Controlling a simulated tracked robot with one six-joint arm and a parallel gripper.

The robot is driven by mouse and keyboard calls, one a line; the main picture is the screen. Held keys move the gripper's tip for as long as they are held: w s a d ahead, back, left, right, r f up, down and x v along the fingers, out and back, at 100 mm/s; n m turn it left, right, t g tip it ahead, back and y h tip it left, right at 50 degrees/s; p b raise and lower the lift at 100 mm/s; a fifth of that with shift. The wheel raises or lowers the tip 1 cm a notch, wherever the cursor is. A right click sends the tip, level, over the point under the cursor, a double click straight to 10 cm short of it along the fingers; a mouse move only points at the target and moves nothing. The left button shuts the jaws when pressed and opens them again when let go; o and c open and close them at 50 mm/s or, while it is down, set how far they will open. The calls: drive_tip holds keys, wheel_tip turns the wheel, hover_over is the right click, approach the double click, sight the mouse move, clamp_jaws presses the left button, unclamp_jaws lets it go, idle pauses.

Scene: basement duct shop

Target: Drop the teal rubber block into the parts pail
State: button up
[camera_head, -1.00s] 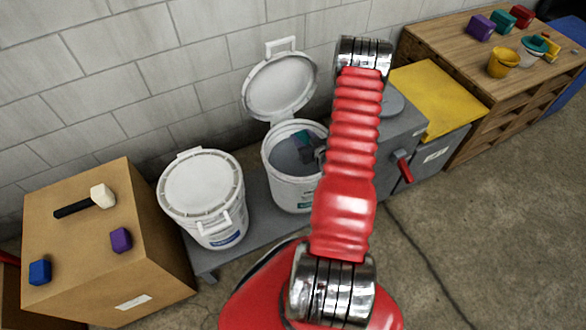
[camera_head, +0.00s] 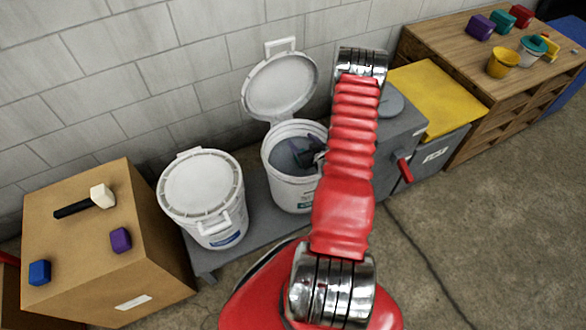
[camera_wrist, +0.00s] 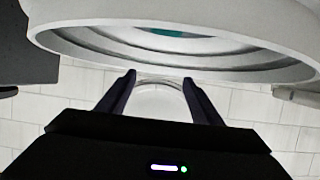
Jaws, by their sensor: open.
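The open white pail (camera_head: 292,190) stands on the grey bench, with its lid (camera_head: 281,85) raised behind it. My gripper (camera_head: 305,148) is over the pail's mouth, with its dark fingers partly hidden by my arm. In the wrist view my gripper (camera_wrist: 158,85) is open, with nothing between its fingers. The pail's rim (camera_wrist: 90,42) spans the top of that view. A bit of teal, seemingly the teal rubber block (camera_wrist: 172,32), shows inside the rim. The block cannot be made out inside the pail in the head view.
A closed white pail (camera_head: 202,185) stands to the left. A cardboard box (camera_head: 160,260) carries a mallet (camera_head: 85,202), a blue block (camera_head: 39,272) and a purple block (camera_head: 121,239). A wooden bench at right holds a yellow pail (camera_head: 503,63) and several coloured things. A wall stands close behind.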

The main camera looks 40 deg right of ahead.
drive_tip(key=shift+s+a+r, duration=0.1)
drive_tip(key=shift+s+r, duration=0.05)
drive_tip(key=shift+s, duration=0.3)
drive_tip(key=v, duration=1.2)
drive_tip(key=shift+s, duration=0.4)
drive_tip(key=shift+a+r, duration=0.1)
